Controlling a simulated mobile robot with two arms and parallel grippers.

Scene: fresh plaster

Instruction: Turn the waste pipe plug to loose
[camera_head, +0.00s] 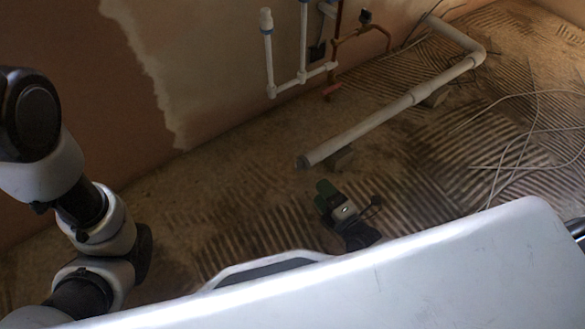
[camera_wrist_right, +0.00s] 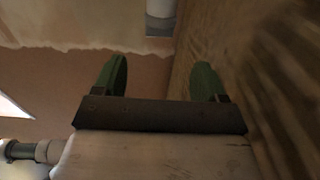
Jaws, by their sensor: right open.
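The white waste pipe (camera_head: 370,123) runs low along the floor from the back right. Its near end carries a grey plug (camera_head: 304,162). My right gripper (camera_head: 326,190) is just in front of and below the plug in the head view, apart from it. In the right wrist view the two green fingers (camera_wrist_right: 160,78) are spread wide with nothing between them. The pipe end with its grey plug (camera_wrist_right: 160,25) is beyond the fingertips there, cut by the top edge. My left gripper is not in view.
Blocks (camera_head: 340,159) support the pipe above the ridged floor. Thin white cables (camera_head: 525,135) lie loose at the right. White and copper supply pipes (camera_head: 303,75) stand by the half-plastered wall (camera_head: 215,60). The floor left of the plug looks clear.

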